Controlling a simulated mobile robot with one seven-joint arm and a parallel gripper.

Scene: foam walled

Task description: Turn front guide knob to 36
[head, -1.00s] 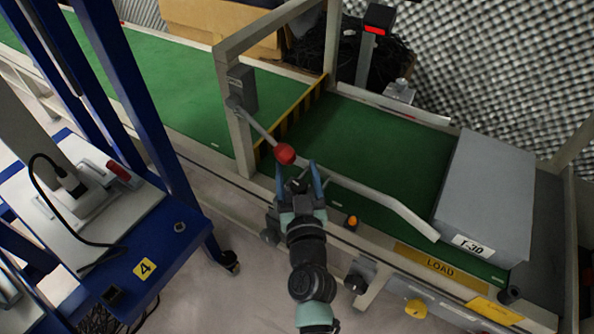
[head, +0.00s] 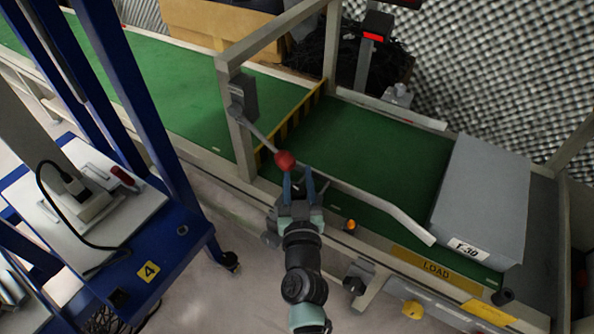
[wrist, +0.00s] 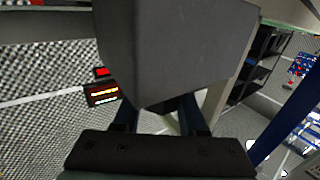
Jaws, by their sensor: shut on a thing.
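My gripper (head: 299,177) is over the near edge of the green conveyor, just right of and below a red ball (head: 285,160) on a grey lever. Its fingers are shut on a dark grey block (wrist: 175,50), which fills the upper middle of the wrist view. I cannot tell for sure that this block is the front guide knob. The pale guide rail (head: 385,205) runs from beside the gripper to the lower right. Dark knobs (head: 355,284) show on the conveyor's near side. No scale or number 36 is readable.
A grey box labelled T-30 (head: 485,195) sits on the belt's right end. A grey frame (head: 238,135) with the lever's switch box (head: 243,97) stands left of my gripper. A blue cart (head: 190,235) stands at left. A post with a red display (head: 374,37) is behind.

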